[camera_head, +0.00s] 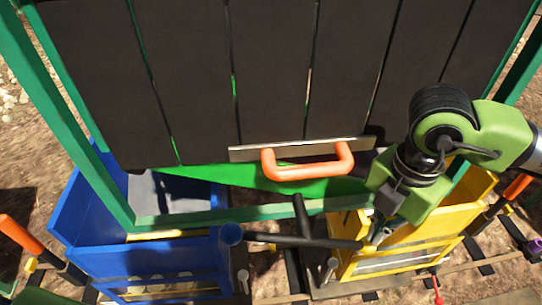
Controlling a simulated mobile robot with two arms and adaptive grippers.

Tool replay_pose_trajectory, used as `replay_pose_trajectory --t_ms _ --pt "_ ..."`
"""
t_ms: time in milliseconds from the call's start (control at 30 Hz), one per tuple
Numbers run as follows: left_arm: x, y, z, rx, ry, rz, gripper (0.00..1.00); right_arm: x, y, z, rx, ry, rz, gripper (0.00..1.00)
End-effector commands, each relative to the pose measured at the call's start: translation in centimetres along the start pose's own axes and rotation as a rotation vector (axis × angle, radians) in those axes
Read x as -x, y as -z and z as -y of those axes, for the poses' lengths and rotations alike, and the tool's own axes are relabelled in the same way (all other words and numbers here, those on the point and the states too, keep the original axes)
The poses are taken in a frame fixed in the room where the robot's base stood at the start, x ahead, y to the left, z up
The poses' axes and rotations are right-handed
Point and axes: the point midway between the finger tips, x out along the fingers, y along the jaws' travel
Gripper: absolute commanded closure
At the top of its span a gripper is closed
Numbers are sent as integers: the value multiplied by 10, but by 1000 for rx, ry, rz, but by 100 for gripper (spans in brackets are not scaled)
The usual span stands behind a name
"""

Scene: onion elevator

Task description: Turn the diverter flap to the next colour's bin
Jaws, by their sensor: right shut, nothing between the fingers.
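A bright green sloping plate (255,183), which looks like the diverter flap, shows below the dark slatted panel and above the two bins. A dark upright rod (301,213) meets the bar. My right gripper (376,237) is shut and empty, pointing down at the bar's right end. I cannot tell if it touches the bar. The blue bin (150,262) stands at left and the yellow bin (415,240) at right, partly behind my right arm. My left gripper is not in view.
A dark slatted panel (270,70) with an orange handle (307,170) fills the upper middle. A green frame (75,130) surrounds it. Orange-tipped levers stand at left (20,235) and right (517,187). Rails (475,262) lie on the ground.

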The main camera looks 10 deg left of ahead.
Motion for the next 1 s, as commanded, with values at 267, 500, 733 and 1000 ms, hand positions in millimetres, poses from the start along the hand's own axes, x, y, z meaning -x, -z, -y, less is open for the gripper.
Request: replay_pose_trajectory --t_ms 267,500,733,1000 --pt "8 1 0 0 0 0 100 26 12 21 0 -2 1 100" --pt "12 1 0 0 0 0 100 42 20 36 0 -1 1 100" --pt "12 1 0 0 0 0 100 43 21 37 -1 -1 1 100" --pt "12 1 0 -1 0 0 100 43 21 37 -1 -1 1 100"
